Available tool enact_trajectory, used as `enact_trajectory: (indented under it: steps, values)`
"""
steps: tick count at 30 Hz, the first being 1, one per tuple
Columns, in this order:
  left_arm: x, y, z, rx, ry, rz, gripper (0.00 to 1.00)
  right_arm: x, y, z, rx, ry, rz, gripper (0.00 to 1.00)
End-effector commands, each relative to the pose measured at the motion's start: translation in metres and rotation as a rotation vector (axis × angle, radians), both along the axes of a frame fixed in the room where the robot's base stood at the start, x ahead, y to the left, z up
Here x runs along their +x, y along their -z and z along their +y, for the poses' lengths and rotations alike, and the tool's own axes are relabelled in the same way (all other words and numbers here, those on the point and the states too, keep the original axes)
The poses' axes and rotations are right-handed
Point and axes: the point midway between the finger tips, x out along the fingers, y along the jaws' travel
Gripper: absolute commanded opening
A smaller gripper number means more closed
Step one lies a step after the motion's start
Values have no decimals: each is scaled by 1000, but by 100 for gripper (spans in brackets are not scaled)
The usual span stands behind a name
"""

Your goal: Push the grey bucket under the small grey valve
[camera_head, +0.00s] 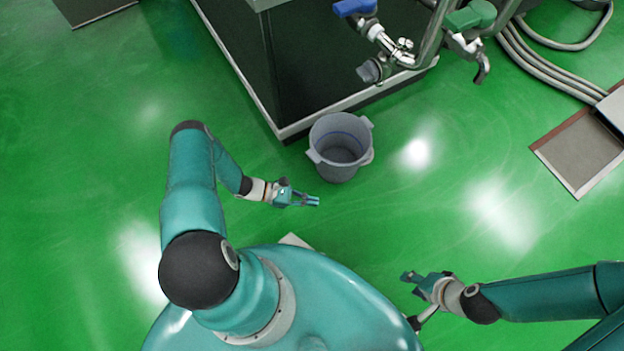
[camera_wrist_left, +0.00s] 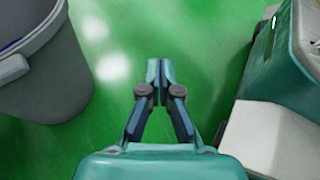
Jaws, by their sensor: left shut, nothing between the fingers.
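The grey bucket (camera_head: 340,148) stands upright on the green floor near the corner of the dark cabinet. It looks empty inside. It also shows at the left edge of the left wrist view (camera_wrist_left: 45,75). A small grey valve (camera_head: 374,69) sits on the pipework above and to the right of the bucket. My left gripper (camera_head: 316,201) is shut and empty, just in front of the bucket and apart from it. It also shows shut in the left wrist view (camera_wrist_left: 155,72). My right gripper (camera_head: 406,277) is at the lower right, well away from the bucket; its finger state is unclear.
A dark cabinet (camera_head: 315,60) with a pale base edge stands behind the bucket. A blue-handled valve (camera_head: 355,8) and a green-handled valve (camera_head: 470,17) are on the pipes. Hoses (camera_head: 540,65) and a floor grate (camera_head: 580,155) lie at right. Floor right of the bucket is clear.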

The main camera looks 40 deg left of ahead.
Motion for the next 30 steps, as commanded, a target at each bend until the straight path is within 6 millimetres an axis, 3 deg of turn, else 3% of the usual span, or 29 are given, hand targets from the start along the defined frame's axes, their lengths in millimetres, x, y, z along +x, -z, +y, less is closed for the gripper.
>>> enact_trajectory:
  steps: [1, 3, 7, 12, 20, 30]
  values:
    - [5, 44, 24, -46, -129, -27, 0, 0, 37, 0, 0, 0, 0, 40]
    - [10, 65, 56, -96, -281, -78, 0, 0, 57, 0, 0, 0, 0, 40]
    - [9, 89, 107, -150, -493, -174, 0, 0, 81, 0, 0, 0, 0, 40]
    - [2, 98, 140, -175, -624, -252, 0, 0, 93, 0, 0, 0, 0, 40]
    - [23, 96, 136, -178, -641, -266, 0, 0, 95, 0, 0, 0, -1, 40]
    - [87, 98, 110, -178, -638, -265, 0, 0, 107, 0, 0, 0, 0, 40]
